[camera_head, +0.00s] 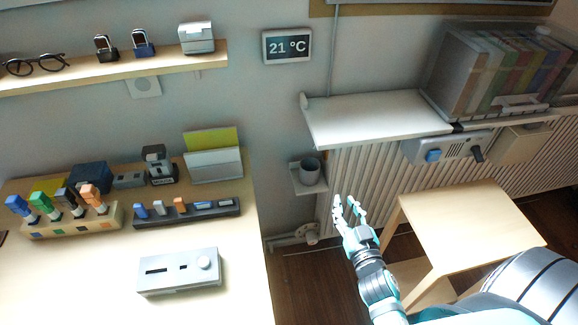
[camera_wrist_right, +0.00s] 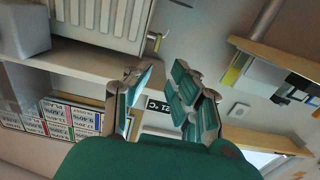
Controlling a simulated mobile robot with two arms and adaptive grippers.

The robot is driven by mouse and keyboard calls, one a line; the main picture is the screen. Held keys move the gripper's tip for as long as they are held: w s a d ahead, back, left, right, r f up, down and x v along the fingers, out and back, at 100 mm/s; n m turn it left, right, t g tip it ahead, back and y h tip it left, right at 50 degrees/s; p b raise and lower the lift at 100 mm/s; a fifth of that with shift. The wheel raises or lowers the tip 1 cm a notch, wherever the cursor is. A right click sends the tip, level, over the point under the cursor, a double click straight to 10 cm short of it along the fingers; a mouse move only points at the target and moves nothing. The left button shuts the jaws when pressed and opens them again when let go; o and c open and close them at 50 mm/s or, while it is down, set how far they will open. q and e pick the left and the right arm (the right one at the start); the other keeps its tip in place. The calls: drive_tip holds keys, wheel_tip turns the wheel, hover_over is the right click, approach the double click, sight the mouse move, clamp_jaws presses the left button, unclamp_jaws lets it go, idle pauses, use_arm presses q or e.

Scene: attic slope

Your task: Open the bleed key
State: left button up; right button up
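The white ribbed radiator (camera_head: 385,180) stands against the wall under a white shelf. In the right wrist view, its ribs (camera_wrist_right: 108,18) show at the top, and the picture is turned over. A small brass-yellow piece (camera_wrist_right: 156,40), probably the bleed key, sticks out at the radiator's end; I cannot tell how far it is turned. I cannot make it out in the head view. My right gripper (camera_head: 350,203) is in front of the radiator's left part, fingers apart and empty. In the wrist view its fingers (camera_wrist_right: 158,85) also stand apart, clear of the brass piece. My left gripper is not in view.
The white shelf (camera_head: 375,121) juts out over the radiator. A small ledge (camera_head: 297,184) with a grey cup (camera_head: 310,170) is at its left end. A wooden stool (camera_head: 480,225) stands to the right.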

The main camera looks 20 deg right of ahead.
drive_tip(key=r, duration=0.1)
approach(327, 154)
drive_tip(key=x, duration=0.9)
drive_tip(key=shift+w+r+p, duration=0.1)
drive_tip(key=shift+w+p, duration=0.15)
drive_tip(key=shift+p, duration=0.05)
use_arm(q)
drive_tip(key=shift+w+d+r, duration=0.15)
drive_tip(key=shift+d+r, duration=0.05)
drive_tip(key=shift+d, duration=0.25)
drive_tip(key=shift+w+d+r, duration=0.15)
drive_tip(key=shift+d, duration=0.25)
use_arm(e)
drive_tip(key=shift+d, duration=0.1)
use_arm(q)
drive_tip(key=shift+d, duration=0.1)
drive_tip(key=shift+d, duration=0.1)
use_arm(e)
clamp_jaws()
